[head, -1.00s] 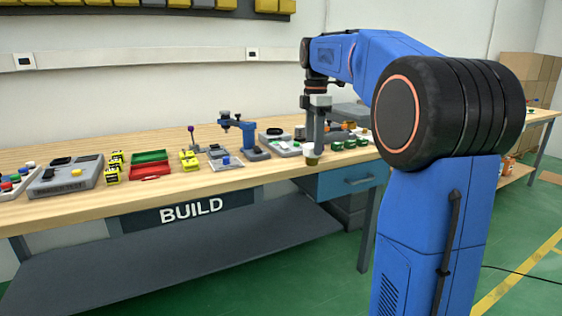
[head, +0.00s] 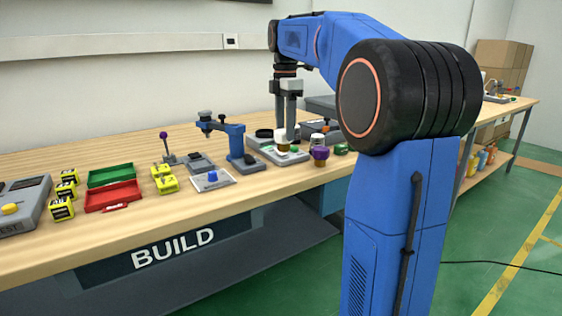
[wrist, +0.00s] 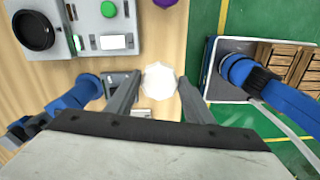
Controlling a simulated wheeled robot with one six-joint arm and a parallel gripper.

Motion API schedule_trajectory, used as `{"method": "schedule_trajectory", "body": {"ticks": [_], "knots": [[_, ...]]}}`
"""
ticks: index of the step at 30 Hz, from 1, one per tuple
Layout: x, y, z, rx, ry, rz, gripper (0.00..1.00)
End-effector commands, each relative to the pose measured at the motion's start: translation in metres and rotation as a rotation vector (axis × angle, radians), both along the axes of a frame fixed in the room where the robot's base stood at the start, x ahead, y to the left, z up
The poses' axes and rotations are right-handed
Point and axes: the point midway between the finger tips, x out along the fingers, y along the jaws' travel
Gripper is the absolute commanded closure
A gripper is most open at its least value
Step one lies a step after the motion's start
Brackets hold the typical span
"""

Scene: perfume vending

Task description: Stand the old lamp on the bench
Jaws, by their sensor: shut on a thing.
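The lamp, a white bulb (head: 282,134) with a brownish-gold base, is between the fingers of my gripper (head: 285,134). In the wrist view the lamp shows end-on as a pale, many-sided disc (wrist: 160,80) between the two grey fingers (wrist: 152,98). My gripper is shut on it and points down over the wooden bench (head: 215,217). The lamp looks upright. I cannot tell whether its base touches the bench or hangs just above it.
A grey device (wrist: 78,25) with a black ring and a green button lies close by. A purple-topped piece (head: 319,153) stands right of my gripper. A blue stand (head: 236,145) is to the left.

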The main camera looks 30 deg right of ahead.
Motion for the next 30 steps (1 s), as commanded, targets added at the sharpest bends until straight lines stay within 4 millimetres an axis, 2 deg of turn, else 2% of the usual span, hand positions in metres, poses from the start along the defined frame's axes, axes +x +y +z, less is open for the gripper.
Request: {"method": "schedule_trajectory", "body": {"ticks": [3, 6, 14, 21, 30], "knots": [[-0.001, 0.000, -0.020, 0.000, 0.003, 0.000, 0.76], [-0.001, 0.000, -0.033, 0.000, 0.002, 0.000, 0.76], [-0.001, 0.000, -0.050, 0.000, 0.001, 0.000, 0.76], [-0.001, 0.000, -0.079, 0.000, 0.001, 0.000, 0.76], [0.000, 0.000, -0.082, 0.000, 0.000, 0.000, 0.76]]}}
